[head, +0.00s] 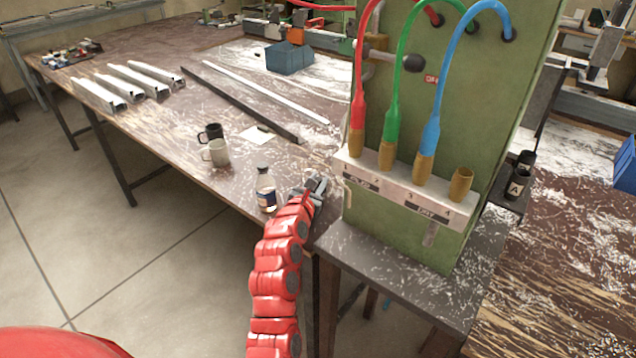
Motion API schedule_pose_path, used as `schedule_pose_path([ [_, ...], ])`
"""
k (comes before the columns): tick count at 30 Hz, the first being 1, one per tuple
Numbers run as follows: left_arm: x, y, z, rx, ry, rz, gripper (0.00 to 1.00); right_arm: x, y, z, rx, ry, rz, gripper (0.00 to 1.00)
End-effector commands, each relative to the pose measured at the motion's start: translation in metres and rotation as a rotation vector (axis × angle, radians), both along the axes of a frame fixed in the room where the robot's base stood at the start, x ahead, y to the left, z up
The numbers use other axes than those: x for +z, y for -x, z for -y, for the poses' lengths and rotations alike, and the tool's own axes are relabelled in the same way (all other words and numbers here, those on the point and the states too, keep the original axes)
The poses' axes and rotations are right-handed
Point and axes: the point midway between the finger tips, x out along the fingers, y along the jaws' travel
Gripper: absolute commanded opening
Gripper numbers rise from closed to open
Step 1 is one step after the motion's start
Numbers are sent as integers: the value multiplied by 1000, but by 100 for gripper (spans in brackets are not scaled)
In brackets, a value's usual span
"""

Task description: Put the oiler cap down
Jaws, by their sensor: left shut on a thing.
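My left gripper (316,187) is at the end of the red arm, over the near edge of the brown bench, just left of the green cabinet. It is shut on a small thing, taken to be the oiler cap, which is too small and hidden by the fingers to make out. My right gripper is not in view.
The green cabinet (455,120) with coloured hoses rises close on the right. Metal profiles (130,85) and a blue bin (288,58) lie farther back. Bench around the paper note (258,135) is fairly clear.

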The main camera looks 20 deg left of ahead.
Motion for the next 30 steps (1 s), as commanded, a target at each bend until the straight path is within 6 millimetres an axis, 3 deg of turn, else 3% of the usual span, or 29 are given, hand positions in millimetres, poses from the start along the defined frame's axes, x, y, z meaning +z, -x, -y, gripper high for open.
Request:
schedule_pose_path([
  [25, -18, 0, 0, 0, -1, 0, 0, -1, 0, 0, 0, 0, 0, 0],
  [26, -19, 0, 0, -1, -1, 0, 33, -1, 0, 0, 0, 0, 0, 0],
  [30, -19, 0, 1, -1, -1, -2, 58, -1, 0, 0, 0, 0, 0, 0],
])
